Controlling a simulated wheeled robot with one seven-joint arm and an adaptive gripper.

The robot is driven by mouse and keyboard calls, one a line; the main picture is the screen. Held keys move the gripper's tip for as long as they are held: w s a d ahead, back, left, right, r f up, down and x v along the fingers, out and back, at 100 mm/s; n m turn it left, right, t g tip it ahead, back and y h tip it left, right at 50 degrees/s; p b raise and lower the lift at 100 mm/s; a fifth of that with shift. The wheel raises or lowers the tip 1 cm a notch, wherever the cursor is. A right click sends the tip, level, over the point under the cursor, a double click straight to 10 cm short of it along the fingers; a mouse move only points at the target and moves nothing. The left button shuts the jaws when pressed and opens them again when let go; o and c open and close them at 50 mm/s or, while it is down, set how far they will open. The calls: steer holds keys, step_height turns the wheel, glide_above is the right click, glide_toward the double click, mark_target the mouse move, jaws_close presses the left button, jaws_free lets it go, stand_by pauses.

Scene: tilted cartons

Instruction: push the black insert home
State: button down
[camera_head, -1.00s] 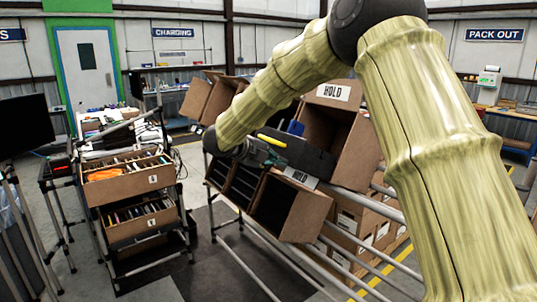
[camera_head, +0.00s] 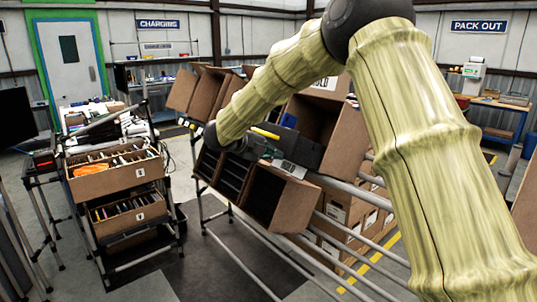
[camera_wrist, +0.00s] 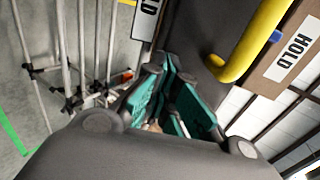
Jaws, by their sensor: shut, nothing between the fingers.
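The black insert (camera_head: 308,151) is a dark block with a yellow handle (camera_head: 265,133) on its near end. It juts partly out of the upper tilted carton (camera_head: 340,132) marked HOLD, with a blue piece on its top. My gripper (camera_head: 268,152) is at the outer end of the insert, just below the handle. In the wrist view my gripper (camera_wrist: 170,82) has its teal-padded fingers together and empty, close to the dark face of the insert (camera_wrist: 205,35). I cannot tell whether the fingertips touch it. The yellow handle runs beside the fingers to the right.
A lower open carton (camera_head: 288,200) and dark-lined cartons (camera_head: 232,178) stand tilted on the tube rack (camera_head: 325,228). More open cartons (camera_head: 205,92) are behind. A cart with filled boxes (camera_head: 115,180) stands left.

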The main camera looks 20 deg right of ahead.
steer(key=b+x, duration=0.2)
steer(key=x, duration=1.2)
steer(key=shift+b, duration=0.3)
steer(key=shift+a+r, duration=0.1)
